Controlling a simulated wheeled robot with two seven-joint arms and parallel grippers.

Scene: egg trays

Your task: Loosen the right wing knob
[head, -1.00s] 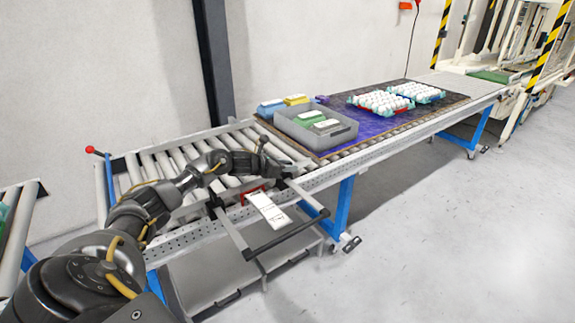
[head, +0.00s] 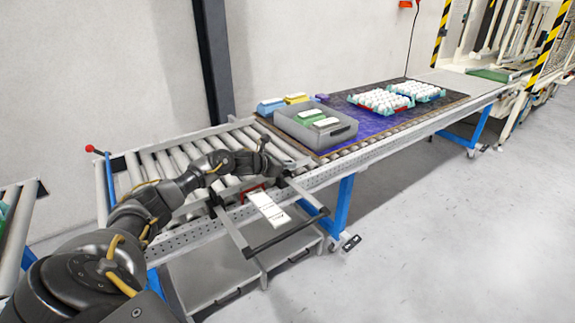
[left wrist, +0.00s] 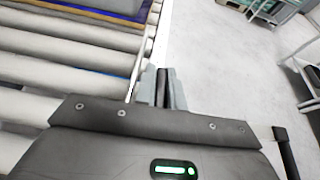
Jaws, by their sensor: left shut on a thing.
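My left gripper (head: 283,174) is at the conveyor's near side rail, by the right arm of a grey metal frame with a black crossbar (head: 285,238). In the left wrist view, its two grey fingers (left wrist: 162,90) are shut on a narrow dark piece, the right wing knob (left wrist: 162,78), beside the rail. The knob's wings are mostly hidden between the fingers. In the head view, the knob is too small and covered to make out. My right gripper is not in view.
A grey bin (head: 340,134) with egg cartons stands on the conveyor. Egg trays (head: 373,108) lie further right. A white label sheet (head: 268,208) sits inside the frame. Rollers (head: 150,170) lie behind my arm. The floor at right is clear.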

